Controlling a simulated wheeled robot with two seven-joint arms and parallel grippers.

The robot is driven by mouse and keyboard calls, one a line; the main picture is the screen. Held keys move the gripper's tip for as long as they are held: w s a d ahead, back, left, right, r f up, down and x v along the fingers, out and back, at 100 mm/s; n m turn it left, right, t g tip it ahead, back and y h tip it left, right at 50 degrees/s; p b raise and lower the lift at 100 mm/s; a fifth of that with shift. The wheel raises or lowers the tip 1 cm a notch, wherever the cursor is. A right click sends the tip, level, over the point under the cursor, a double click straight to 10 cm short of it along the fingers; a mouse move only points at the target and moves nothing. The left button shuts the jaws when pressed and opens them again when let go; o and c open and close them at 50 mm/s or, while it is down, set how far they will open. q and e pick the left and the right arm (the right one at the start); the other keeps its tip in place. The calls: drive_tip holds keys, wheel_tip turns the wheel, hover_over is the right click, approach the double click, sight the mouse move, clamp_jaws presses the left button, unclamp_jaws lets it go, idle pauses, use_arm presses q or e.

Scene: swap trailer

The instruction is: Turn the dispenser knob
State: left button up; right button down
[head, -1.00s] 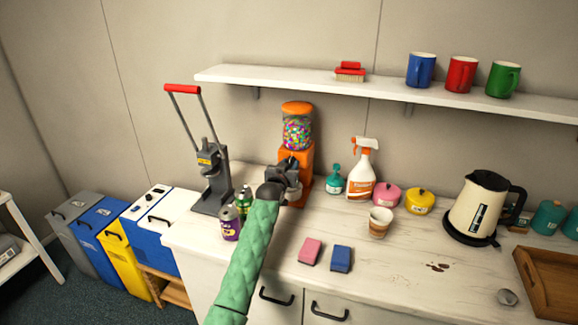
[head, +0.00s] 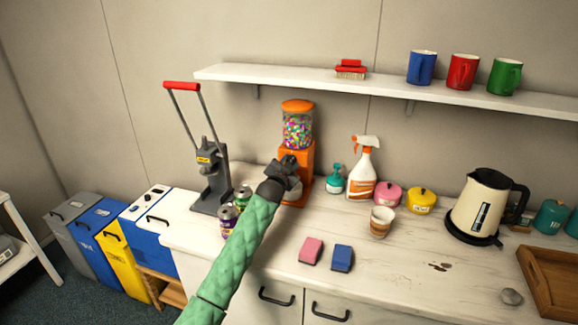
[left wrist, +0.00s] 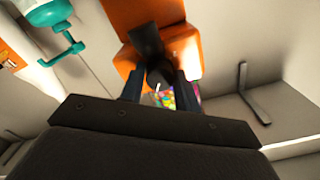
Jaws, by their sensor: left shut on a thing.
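The candy dispenser (head: 297,132) stands upright at the back of the counter, with an orange lid and base and a clear globe of colourful candies. My left gripper (head: 289,163) is at the front of its orange base and hides part of it. In the left wrist view the orange body (left wrist: 188,45) is just beyond my left gripper (left wrist: 160,85). Its two fingers are closed on the dark dispenser knob (left wrist: 158,74). In the head view the knob is hidden behind the gripper. My right gripper is not in view.
A grey press (head: 212,180) and cans (head: 229,217) stand left of the dispenser. A teal pump bottle (head: 335,180) and a spray bottle (head: 362,172) stand close on its right. A shelf (head: 400,95) runs above. A paper cup (head: 381,222) and two sponges (head: 311,251) are nearer the front.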

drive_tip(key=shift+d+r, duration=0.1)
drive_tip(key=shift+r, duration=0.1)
use_arm(q)
drive_tip(key=shift+m, duration=0.3)
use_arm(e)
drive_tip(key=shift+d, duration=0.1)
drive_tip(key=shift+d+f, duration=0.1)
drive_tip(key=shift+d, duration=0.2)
use_arm(q)
drive_tip(key=o, duration=1)
drive_tip(key=shift+b+v, duration=1.35)
drive_tip(key=shift+v, duration=2.6)
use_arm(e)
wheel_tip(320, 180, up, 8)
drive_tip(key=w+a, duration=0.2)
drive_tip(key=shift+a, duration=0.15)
use_arm(q)
drive_tip(key=shift+c, duration=0.2)
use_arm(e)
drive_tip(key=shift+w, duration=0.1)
